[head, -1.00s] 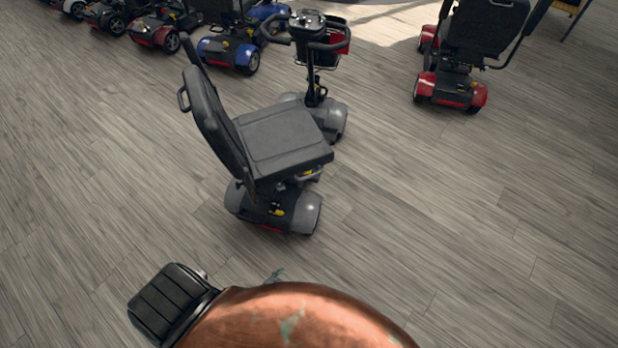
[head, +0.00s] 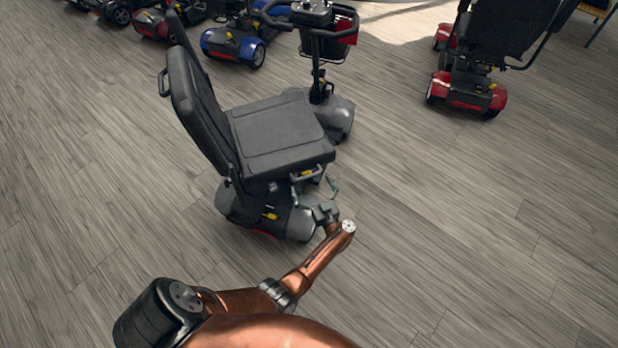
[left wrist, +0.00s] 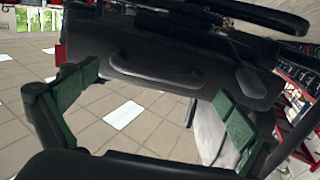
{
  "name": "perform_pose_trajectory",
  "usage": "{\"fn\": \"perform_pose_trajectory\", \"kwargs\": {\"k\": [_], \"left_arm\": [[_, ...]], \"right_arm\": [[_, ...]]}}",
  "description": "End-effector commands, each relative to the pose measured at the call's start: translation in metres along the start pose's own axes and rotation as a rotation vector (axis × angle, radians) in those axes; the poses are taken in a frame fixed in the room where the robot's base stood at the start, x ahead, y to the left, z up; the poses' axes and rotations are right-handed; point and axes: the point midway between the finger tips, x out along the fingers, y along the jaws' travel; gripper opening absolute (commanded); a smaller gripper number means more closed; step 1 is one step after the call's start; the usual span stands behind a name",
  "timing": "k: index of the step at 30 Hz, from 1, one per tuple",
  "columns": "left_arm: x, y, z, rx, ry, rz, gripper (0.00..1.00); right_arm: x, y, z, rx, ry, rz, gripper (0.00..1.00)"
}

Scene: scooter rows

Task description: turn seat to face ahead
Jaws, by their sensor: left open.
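A grey scooter (head: 325,118) stands mid-floor in the head view, its handlebar (head: 312,14) at the top. Its black seat (head: 275,138) faces right, turned away from the handlebar, with the backrest (head: 198,100) on the left. A lever with a yellow mark (head: 308,172) shows under the seat's right edge. My left gripper (head: 331,190) is open just below that edge, small and partly blended with the scooter. In the left wrist view, its green fingers (left wrist: 155,88) are spread before a dark panel with a black handle (left wrist: 150,68); contact cannot be told. My right gripper is not in view.
A red scooter (head: 468,92) stands at the upper right. A blue scooter (head: 235,45) and others line the upper left. The wooden floor (head: 450,220) is clear to the right and lower left of the grey scooter.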

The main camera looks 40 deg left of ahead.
Motion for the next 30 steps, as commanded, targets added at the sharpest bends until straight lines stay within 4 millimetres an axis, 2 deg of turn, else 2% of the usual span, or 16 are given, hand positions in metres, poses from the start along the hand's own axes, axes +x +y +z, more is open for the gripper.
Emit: {"fn": "perform_pose_trajectory", "kwargs": {"k": [1,6,17,30], "left_arm": [[0.009,0.000,0.002,0.001,0.002,0.001,1.00],[0.027,-0.001,0.002,0.003,0.001,0.001,1.00],[0.034,0.000,0.001,0.000,0.000,0.002,1.00],[0.033,0.000,0.001,0.001,0.000,0.003,0.71]], "right_arm": [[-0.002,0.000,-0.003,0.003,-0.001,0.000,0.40],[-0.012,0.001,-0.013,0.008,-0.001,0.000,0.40],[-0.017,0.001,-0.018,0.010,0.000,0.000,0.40],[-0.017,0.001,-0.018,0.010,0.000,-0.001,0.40]]}}
